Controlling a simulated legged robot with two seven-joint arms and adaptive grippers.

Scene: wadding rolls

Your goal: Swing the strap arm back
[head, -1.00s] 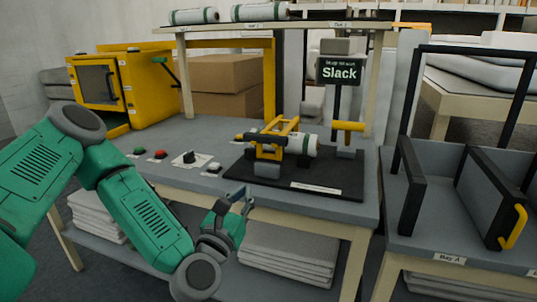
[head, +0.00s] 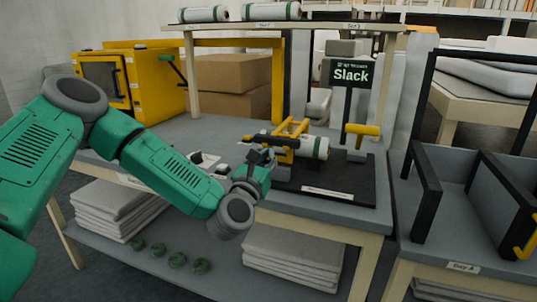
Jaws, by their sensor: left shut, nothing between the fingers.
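The yellow strap arm (head: 294,128) is a frame on the black base plate of the strapping fixture (head: 345,185). It lies over a white roll with green bands (head: 313,147). My left gripper (head: 262,156) is shut and empty at the left front side of the strap arm; I cannot tell whether it touches it. A yellow-handled post (head: 361,130) stands to the right of the roll. Behind it a black sign (head: 351,75) reads "Slack". My right gripper is not in view.
A yellow cabinet (head: 118,85) stands at the back left of the grey bench. A shelf (head: 290,24) with rolls spans above the bench. Brown boxes (head: 232,88) sit under it. A black-framed bay (head: 455,215) is at the right. My left arm covers part of the bench controls.

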